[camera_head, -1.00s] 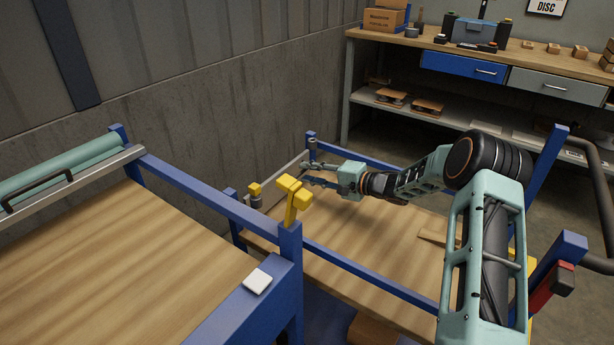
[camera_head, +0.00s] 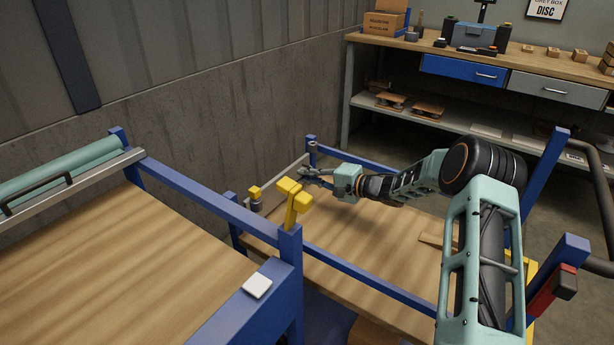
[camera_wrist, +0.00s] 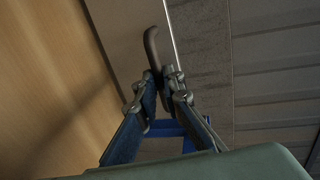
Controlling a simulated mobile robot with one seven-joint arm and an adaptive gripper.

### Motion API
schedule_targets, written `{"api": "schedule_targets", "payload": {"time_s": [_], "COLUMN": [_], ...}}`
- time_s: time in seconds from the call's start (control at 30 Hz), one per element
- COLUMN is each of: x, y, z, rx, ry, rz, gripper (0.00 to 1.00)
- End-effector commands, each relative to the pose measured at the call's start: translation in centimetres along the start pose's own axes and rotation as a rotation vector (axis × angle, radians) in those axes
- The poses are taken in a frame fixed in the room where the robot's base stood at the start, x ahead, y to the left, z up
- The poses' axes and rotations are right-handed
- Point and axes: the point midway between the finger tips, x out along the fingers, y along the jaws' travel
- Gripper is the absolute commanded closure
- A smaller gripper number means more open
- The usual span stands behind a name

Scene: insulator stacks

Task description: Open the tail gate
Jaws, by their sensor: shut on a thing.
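The tail gate is a low panel with a grey top rail (camera_head: 284,179) at the left end of the cart bed, between two blue posts. In the wrist view its pale panel (camera_wrist: 128,32) has a light edge and a dark curved handle (camera_wrist: 151,45). My gripper (camera_head: 304,173) is at the gate's right part, beside the far post. In the wrist view my gripper (camera_wrist: 164,80) is shut on the handle's lower end, with its fingers on either side. The fingers hide part of the handle.
The cart's wooden bed (camera_head: 375,240) is mostly clear. A concrete wall (camera_head: 230,140) is behind, and a workbench (camera_head: 490,75) is at the back right.

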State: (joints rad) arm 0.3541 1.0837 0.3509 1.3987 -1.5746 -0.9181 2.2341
Motion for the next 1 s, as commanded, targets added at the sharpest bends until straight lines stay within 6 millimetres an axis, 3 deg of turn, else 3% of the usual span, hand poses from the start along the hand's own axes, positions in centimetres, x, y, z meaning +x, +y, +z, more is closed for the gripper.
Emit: {"api": "schedule_targets", "payload": {"time_s": [0.37,1.0], "x": [-1.1,-7.4], "y": [0.0,1.6], "z": [0.3,3.7], "rx": [0.012,0.084], "ry": [0.046,0.372], "rz": [0.001,0.003], "gripper": [1.00,1.00]}}
